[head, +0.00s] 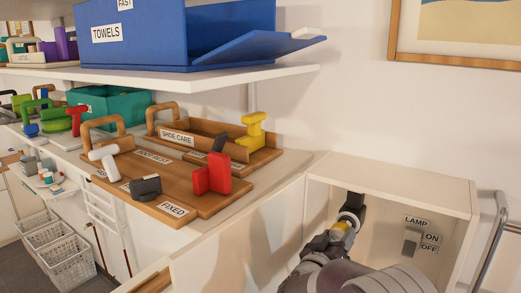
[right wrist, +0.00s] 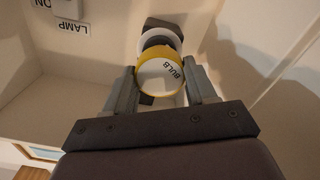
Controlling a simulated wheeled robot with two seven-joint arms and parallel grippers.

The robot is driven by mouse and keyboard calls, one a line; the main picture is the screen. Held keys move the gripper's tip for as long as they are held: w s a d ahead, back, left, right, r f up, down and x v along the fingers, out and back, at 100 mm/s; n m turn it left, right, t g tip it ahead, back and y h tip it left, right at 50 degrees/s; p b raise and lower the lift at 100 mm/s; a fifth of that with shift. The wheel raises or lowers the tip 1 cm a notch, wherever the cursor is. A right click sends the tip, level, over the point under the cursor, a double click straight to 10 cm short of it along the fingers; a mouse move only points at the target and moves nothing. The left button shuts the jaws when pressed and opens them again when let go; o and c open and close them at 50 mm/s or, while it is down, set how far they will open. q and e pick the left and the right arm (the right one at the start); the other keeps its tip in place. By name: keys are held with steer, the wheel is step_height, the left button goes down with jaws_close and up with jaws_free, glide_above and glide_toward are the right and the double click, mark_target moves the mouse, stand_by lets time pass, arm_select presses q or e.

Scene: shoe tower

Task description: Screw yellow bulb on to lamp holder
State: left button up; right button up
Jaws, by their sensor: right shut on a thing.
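The yellow bulb (right wrist: 143,60) has a white face marked BULB in the right wrist view. My right gripper (right wrist: 161,78) is shut on it, one finger on each side. In the head view a bit of the bulb's yellow (head: 341,225) shows between the fingers, inside the open white box. The dark lamp holder (head: 354,202) is on the box's back wall, just beyond the bulb. In the right wrist view the holder (right wrist: 163,23) with a white ring lines up closely behind the bulb. I cannot tell whether their threads are engaged. My left gripper is not in view.
The white box (head: 400,173) encloses my right gripper at its top and sides. A lamp switch (head: 411,241) marked ON and OFF is on its back wall. A metal rail (head: 488,235) stands to the right. Wooden trays (head: 160,187) with tools lie on the left counter.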

steer(key=shift+m+b, duration=2.2)
steer(key=shift+r+m, duration=0.1)
steer(key=shift+m, duration=0.2)
steer(key=o, duration=0.6)
steer(key=shift+o, duration=1.2)
steer(key=shift+w+d, duration=0.15)
